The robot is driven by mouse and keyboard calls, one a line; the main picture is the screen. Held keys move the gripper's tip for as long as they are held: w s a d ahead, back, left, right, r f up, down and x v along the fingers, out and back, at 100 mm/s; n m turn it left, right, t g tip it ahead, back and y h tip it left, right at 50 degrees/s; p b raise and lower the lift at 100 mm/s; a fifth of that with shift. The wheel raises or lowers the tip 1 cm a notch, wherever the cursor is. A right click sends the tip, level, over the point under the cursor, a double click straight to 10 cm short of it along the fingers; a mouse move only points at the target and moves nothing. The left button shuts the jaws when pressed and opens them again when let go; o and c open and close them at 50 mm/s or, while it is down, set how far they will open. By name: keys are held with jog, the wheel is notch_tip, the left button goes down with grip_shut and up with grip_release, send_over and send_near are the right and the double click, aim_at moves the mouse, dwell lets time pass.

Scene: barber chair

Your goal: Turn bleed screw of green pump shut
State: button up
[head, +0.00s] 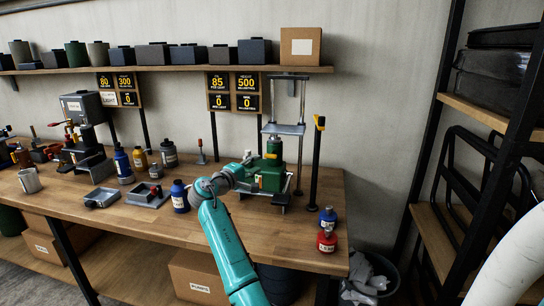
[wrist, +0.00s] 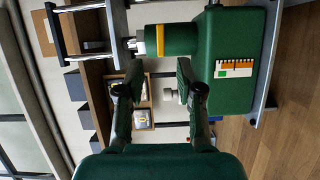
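The green pump (head: 268,174) stands on the workbench under a silver frame in the head view. In the wrist view the pump (wrist: 236,45) fills the upper right, with its green cylinder (wrist: 178,40) and yellow band lying sideways. A small pale knob (wrist: 171,95), possibly the bleed screw, shows between my fingers near the right one; I cannot tell how far it is turned. My gripper (wrist: 158,76) is open, its two fingers apart near the pump, with nothing seen held. In the head view my gripper is hard to make out against the pump.
A black post with a yellow top (head: 316,150) stands right of the pump. A blue bottle (head: 327,218) and a red bottle (head: 326,238) stand at the bench's right end.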

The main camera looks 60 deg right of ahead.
aim_at(269, 157)
jog(key=d, duration=0.9)
jog(key=shift+d+f, duration=0.1)
jog(key=shift+d, duration=0.25)
grip_shut()
